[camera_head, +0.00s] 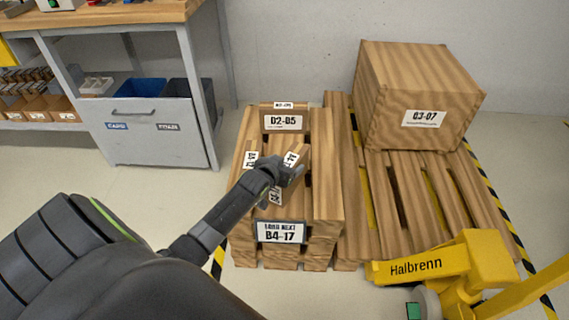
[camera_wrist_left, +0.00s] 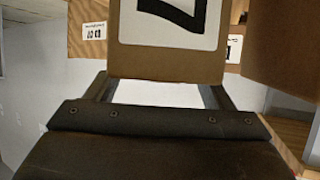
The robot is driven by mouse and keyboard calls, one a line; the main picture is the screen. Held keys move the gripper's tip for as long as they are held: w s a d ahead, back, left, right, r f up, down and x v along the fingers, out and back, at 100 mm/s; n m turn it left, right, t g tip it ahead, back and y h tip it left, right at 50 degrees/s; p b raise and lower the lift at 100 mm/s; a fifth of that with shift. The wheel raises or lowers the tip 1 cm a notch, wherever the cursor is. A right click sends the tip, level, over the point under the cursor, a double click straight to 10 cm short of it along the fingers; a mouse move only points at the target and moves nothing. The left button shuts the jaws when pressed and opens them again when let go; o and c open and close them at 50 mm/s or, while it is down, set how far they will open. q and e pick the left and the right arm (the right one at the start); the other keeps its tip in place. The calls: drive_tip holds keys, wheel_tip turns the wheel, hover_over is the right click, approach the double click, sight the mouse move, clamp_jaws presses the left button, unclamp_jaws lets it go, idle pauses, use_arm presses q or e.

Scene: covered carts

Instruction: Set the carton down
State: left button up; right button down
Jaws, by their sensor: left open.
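My left gripper (camera_head: 287,175) is over the near left pallet stack, among small brown cartons with white labels. It is open. In the left wrist view a brown carton (camera_wrist_left: 165,66) with a white label and a black digit stands between and just beyond the spread fingers (camera_wrist_left: 157,92). In the head view a small labelled carton (camera_head: 291,158) is right at the fingertips, partly hidden by them. Another labelled carton (camera_head: 250,160) is to the left. I cannot tell whether the fingers touch the carton. My right gripper is not in view.
The wooden stack bears a sign (camera_head: 281,232) reading B4-17 and a back label (camera_head: 283,122) reading 02-05. A large wooden box (camera_head: 410,90) stands on the right pallet (camera_head: 405,200). A yellow Halbrenn machine (camera_head: 440,265) is front right. A workbench (camera_head: 160,130) is back left.

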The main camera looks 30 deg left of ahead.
use_arm(q)
drive_tip(key=shift+r, duration=0.2)
drive_tip(key=shift+s, duration=0.25)
drive_tip(key=p+v, duration=0.3)
drive_tip(key=v, duration=0.8)
drive_tip(key=shift+s+r, duration=0.2)
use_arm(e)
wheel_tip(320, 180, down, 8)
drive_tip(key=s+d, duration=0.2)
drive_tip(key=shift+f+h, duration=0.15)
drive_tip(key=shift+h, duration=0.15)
use_arm(q)
drive_tip(key=s+d+f+g, duration=0.2)
drive_tip(key=s+f+g, duration=0.4)
drive_tip(key=s+f, duration=1.05)
drive_tip(key=s+d+f+g, duration=0.3)
drive_tip(key=s+f, duration=0.2)
drive_tip(key=s, duration=0.2)
drive_tip(key=s+d+f+g, duration=0.2)
drive_tip(key=s+f, duration=0.4)
drive_tip(key=s, duration=0.2)
drive_tip(key=shift+d+f+g+h, duration=0.3)
drive_tip(key=shift+d+g+h, duration=0.05)
drive_tip(key=shift+g+h, duration=0.05)
